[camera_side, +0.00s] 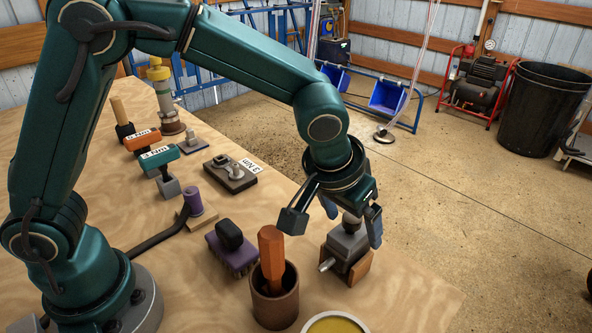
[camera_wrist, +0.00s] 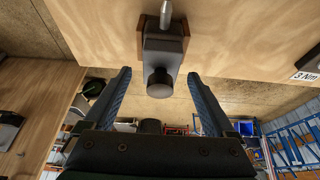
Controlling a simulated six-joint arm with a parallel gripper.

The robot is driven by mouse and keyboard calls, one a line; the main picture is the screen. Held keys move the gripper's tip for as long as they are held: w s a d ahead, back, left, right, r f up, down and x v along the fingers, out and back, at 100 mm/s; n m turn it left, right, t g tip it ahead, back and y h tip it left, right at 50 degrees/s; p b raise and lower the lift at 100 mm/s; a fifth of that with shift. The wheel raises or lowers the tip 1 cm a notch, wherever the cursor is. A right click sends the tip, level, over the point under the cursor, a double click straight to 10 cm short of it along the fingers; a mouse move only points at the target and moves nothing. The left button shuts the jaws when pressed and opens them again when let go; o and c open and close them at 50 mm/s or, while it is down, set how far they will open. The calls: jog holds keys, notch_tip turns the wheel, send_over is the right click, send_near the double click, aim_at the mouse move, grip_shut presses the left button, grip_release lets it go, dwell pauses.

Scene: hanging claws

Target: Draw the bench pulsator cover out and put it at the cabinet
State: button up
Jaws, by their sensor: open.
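The bench pulsator looks to be the grey block (camera_side: 346,246) on a brown wooden base, near the bench's right edge, with a short metal spout low on its left. In the wrist view the grey body (camera_wrist: 163,45) carries a round dark cap (camera_wrist: 159,83), which I take for the cover. My gripper (camera_side: 352,224) is over the block, pointing down, its blue fingers apart on either side of its top. In the wrist view my gripper (camera_wrist: 159,74) is open, with clear gaps between both fingers and the cap. I cannot make out a cabinet for certain.
A brown cup (camera_side: 274,305) holding an orange-handled tool stands left of the block. A yellow-filled round dish (camera_side: 335,325) is at the front. A purple brush (camera_side: 232,250) and a plate marked 3 Nm (camera_side: 230,174) lie further left. Bare bench lies at front right.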

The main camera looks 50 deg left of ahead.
jog(key=shift+f, duration=0.2)
grip_shut()
dwell(0.3)
jog(key=shift+r, duration=0.65)
jog(key=c, duration=0.7)
grip_release()
grip_shut()
jog(key=shift+r, duration=1.2)
